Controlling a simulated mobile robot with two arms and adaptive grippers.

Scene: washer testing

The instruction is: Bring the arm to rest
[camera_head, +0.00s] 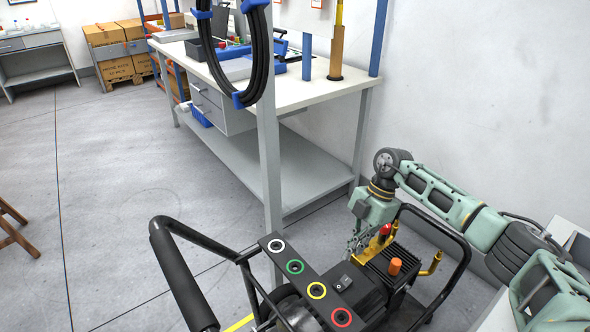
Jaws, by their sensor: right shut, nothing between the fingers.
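My right arm comes in from the right and bends down at its wrist. My right gripper (357,243) is shut and empty, pointing down over the back left of the pressure washer (360,293). Its fingertips are close to the washer's yellow fitting (372,247); I cannot tell whether they touch it. The washer has a black tube frame, a switch and a dark bar (306,283) with white, green, yellow and red rings. A red knob (385,230) and an orange cap (395,266) stand on the machine. My left gripper is not in view.
A workbench (300,92) with a drawer and lower shelf stands behind, against the wall. A grey post (269,160) with a coiled black hose (257,60) rises behind the washer. The washer's black handle (180,275) reaches left. Open floor (130,190) lies left.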

